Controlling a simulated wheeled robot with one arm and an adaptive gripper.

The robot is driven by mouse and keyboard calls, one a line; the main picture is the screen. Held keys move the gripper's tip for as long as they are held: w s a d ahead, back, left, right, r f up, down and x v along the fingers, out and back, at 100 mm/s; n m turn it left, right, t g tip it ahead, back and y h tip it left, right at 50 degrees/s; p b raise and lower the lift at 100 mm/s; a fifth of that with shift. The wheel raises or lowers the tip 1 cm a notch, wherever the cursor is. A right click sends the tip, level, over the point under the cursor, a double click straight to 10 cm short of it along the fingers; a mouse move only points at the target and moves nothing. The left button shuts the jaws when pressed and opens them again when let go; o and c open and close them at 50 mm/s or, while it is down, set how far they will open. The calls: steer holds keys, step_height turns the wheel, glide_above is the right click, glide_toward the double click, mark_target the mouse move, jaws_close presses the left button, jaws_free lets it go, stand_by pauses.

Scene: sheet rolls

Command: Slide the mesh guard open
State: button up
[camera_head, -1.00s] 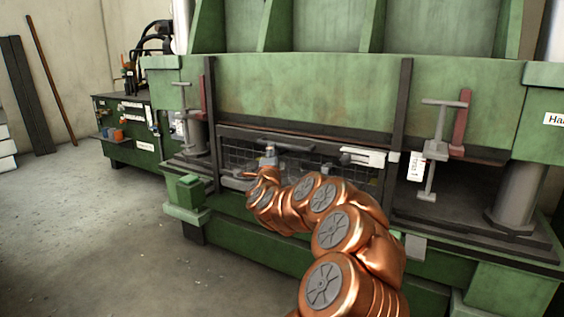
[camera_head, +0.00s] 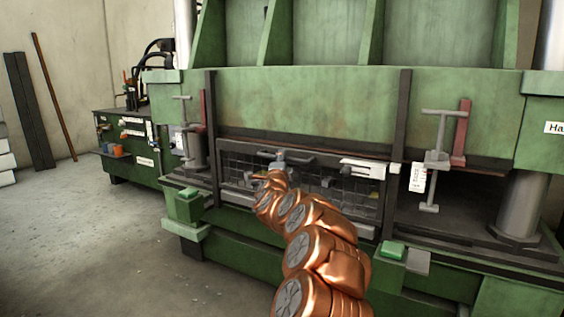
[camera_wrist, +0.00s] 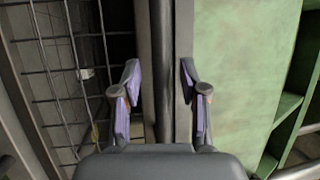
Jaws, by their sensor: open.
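The mesh guard (camera_head: 240,168) is a dark framed wire grid across the front opening of the green press. A dark grey bar handle (camera_head: 296,159) shows near its upper edge. My gripper (camera_head: 274,169) is in front of the guard by this handle, and the copper arm hides part of the mesh. In the wrist view my gripper (camera_wrist: 160,72) is open, with purple-padded fingers on either side of a dark bar (camera_wrist: 162,90). Gaps show between the bar and the fingers. The mesh (camera_wrist: 70,70) is to the left there.
The green press beam (camera_head: 310,108) spans above the guard. A clamp (camera_head: 436,158) and a white tag (camera_head: 417,178) are right of the guard. A green box (camera_head: 184,205) juts out at the lower left. The floor (camera_head: 100,250) at the left is clear.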

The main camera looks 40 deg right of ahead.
steer(key=shift+x, duration=0.75)
steer(key=shift+w, duration=0.1)
jaws_close()
stand_by(0.3)
